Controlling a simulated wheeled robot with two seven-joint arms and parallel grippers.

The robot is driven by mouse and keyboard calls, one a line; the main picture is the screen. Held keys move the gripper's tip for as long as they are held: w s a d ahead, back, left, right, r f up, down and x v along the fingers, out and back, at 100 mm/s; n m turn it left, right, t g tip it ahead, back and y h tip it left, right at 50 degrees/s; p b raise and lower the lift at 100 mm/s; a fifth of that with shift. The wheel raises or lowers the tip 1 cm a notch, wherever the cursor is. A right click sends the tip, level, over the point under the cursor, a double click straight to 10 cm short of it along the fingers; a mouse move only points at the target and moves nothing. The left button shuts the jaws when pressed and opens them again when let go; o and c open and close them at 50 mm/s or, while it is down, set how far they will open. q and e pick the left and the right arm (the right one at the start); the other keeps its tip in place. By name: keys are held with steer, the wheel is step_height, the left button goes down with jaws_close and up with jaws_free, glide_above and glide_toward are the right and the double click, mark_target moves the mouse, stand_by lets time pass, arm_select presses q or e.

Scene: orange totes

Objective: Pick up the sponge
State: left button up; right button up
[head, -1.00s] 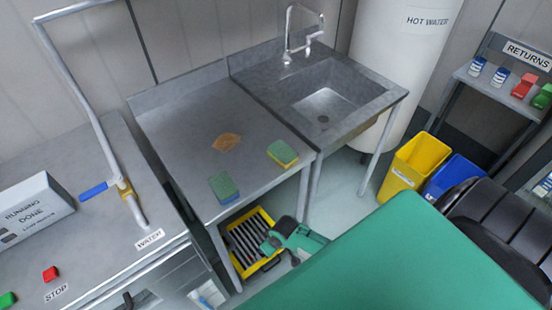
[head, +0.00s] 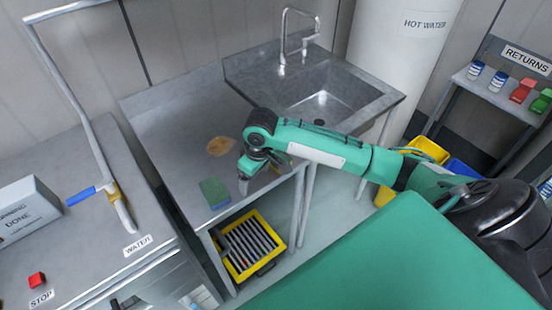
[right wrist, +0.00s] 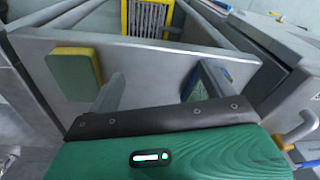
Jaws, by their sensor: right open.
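Two sponges lie on the steel table (head: 165,135). One is green and blue (head: 214,192), near the front edge. The other is green and yellow and mostly hidden behind my right arm in the head view; it shows clearly in the right wrist view (right wrist: 72,80). My right gripper (head: 258,180) is open and empty above the table's front, between the two sponges. In the right wrist view the gripper's fingers (right wrist: 160,86) are spread apart; the right finger partly covers the green and blue sponge (right wrist: 188,84). My left gripper is not in view.
A brown stain (head: 221,146) marks the table. The sink (head: 325,105) adjoins it at the back right. A yellow crate (head: 240,262) sits below the table. A counter (head: 85,235) with a red button (head: 37,280) stands at left. Yellow and blue bins stand behind my arm.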

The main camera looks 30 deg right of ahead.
steer(key=w+d+r+m+g+h, duration=0.1)
steer(key=w+d+r+m, duration=0.15)
steer(key=d+r, duration=0.3)
steer(key=w+d+r+m, duration=0.1)
steer(key=w+d+r, duration=0.25)
steer(key=d, duration=0.25)
steer(key=p, duration=0.2)
glide_above(277, 157)
steer(key=f, duration=0.8)
steer(key=shift+s+d, duration=0.2)
steer(key=shift+s, duration=0.1)
steer(key=shift+w+f, duration=0.1)
steer(key=shift+f, duration=0.4)
steer(key=f, duration=0.2)
steer(key=f+p, duration=0.1)
steer(key=shift+w+a+f+p, duration=0.1)
steer(key=shift+w+f+p, duration=0.1)
steer(key=shift+f+p, duration=0.15)
steer(key=shift+f, duration=0.35)
steer(key=shift+c, duration=0.5)
steer(key=c, duration=1)
